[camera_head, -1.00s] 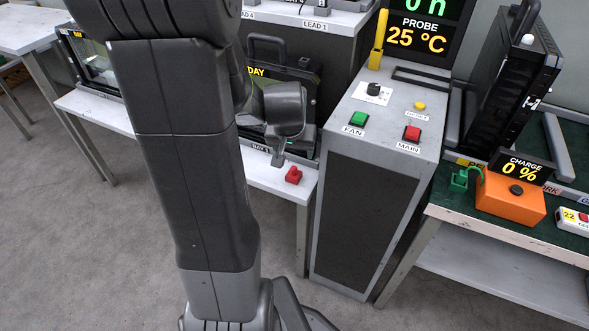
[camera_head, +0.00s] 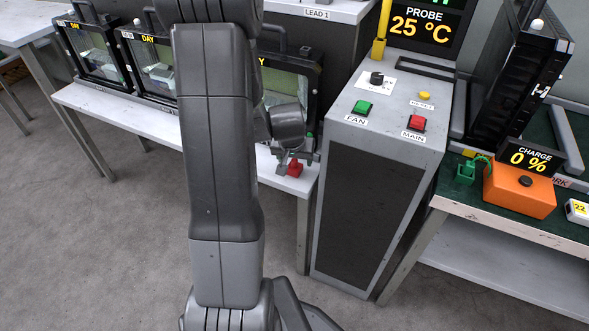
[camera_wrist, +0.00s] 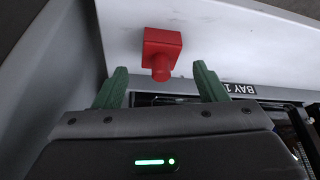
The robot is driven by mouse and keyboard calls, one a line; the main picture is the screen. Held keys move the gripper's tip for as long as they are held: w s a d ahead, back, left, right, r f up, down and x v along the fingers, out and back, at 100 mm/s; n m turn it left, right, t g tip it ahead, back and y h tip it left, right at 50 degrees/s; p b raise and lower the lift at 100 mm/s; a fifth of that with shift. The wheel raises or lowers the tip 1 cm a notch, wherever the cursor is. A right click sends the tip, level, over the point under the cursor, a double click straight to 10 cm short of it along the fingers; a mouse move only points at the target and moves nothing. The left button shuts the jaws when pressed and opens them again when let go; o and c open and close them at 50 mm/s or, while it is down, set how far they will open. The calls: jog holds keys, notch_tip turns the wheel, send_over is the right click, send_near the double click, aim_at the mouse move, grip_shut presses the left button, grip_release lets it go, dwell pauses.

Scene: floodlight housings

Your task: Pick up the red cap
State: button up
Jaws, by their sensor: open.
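The red cap (camera_head: 295,169) sits near the right end of the white bench, in front of a floodlight housing. In the wrist view the red cap (camera_wrist: 161,52) has a square block and a round knob that points toward my gripper. My gripper (camera_wrist: 157,84) is open, with its two green fingertips apart. The cap lies just beyond the fingertips, roughly centred between them and not enclosed. In the head view my gripper (camera_head: 283,162) is small and partly hidden by my arm, close to the cap's left side.
The white bench (camera_head: 110,108) carries several floodlight housings (camera_head: 155,65), one right behind the cap. A grey control cabinet (camera_head: 385,130) with green and red buttons stands right of the bench end. A "BAY 1" label (camera_wrist: 238,88) lies close to the right finger.

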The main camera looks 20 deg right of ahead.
jog(key=shift+w+d+f, duration=0.2)
jog(key=shift+f, duration=0.45)
jog(key=c, duration=1.1)
